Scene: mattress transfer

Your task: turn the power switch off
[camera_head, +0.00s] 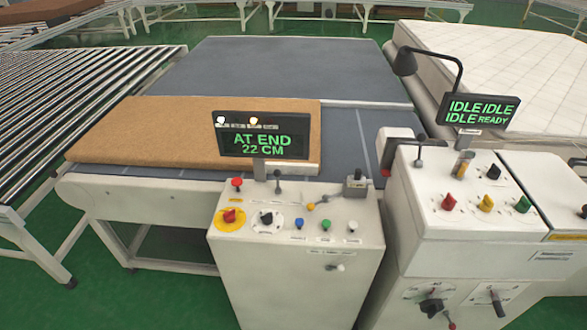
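Neither of my grippers is in view. The middle white control box (300,275) carries a red knob on a yellow plate (230,217), a black rotary knob on a white plate (267,218), and blue, green and white buttons. I cannot tell which control is the power switch, as the small labels are unreadable. A display (262,140) above this box reads "AT END 22 CM", with two small lamps lit. The right control box (440,200) has red, yellow, green and black knobs, and dials on its front face. Its display (478,111) reads "IDLE IDLE IDLE READY".
A brown slab (150,133) lies on the grey conveyor belt (285,70), behind the middle box. A roller conveyor (60,95) stands at the left. A white quilted mattress (510,75) lies at the back right. A black lamp (405,62) overhangs the right machine. Green floor shows at lower left.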

